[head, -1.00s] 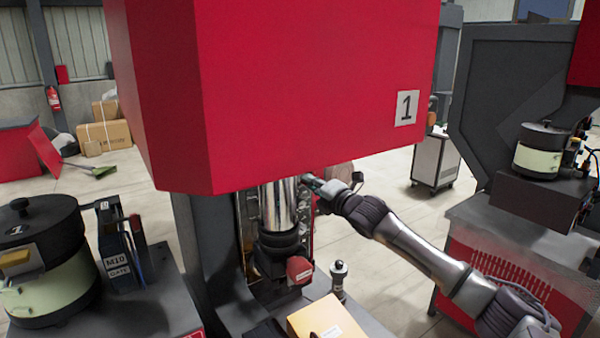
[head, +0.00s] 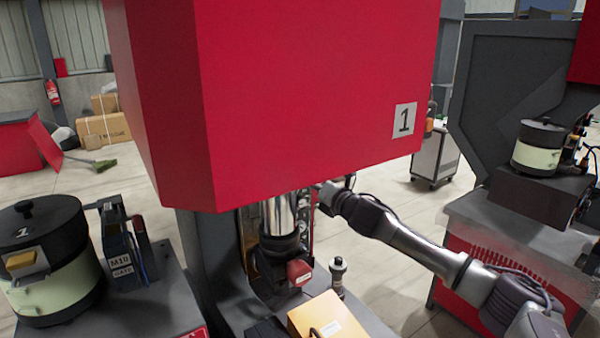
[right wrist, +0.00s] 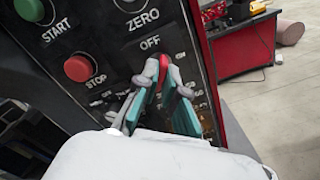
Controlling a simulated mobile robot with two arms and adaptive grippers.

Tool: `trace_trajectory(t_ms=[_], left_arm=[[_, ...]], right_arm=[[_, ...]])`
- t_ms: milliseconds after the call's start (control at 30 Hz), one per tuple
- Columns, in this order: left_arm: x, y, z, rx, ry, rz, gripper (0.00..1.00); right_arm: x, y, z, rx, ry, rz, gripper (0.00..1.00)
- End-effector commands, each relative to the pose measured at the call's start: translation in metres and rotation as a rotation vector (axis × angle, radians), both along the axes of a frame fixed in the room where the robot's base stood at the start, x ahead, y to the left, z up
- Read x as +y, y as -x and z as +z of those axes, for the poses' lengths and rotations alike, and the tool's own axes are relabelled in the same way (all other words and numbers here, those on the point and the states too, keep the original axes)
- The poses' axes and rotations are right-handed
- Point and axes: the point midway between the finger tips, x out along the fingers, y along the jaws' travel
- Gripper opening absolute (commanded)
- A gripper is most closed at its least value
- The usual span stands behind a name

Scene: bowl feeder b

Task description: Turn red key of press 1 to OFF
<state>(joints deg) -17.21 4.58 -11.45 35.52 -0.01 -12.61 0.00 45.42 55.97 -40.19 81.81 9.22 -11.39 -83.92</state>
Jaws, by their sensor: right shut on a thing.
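Press 1 (head: 280,100) is the big red machine with the white number 1 plate. In the right wrist view its dark control panel (right wrist: 112,52) shows a red key (right wrist: 163,60) just below the word OFF, with ON to its right. My right gripper (right wrist: 161,72) is shut on the red key, with one finger on each side of it. The fingers hide most of the key, so its exact angle is hard to read. In the head view my right arm reaches behind the press head, and the key is hidden there. My left gripper is not in view.
A red STOP button (right wrist: 79,68) and a green START button (right wrist: 30,8) sit left of the key. In the head view a bowl feeder (head: 45,260) stands at left, and a yellow box (head: 325,318) lies below the ram. A second press (head: 505,100) stands at right.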

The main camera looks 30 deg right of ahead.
Motion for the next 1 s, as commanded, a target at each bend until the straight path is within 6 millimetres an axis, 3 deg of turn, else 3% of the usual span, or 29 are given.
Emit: trace_trajectory(t_ms=[333, 700, 1000], left_arm=[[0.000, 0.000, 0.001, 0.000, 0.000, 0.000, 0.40], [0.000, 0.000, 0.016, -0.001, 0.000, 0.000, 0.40], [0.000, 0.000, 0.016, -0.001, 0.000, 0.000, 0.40]], right_arm=[[0.000, 0.000, 0.000, -0.001, 0.027, -0.001, 0.00], [0.000, 0.000, 0.000, -0.031, 0.419, 0.001, 0.00], [0.000, 0.000, -0.001, -0.034, 0.445, 0.001, 0.00]])
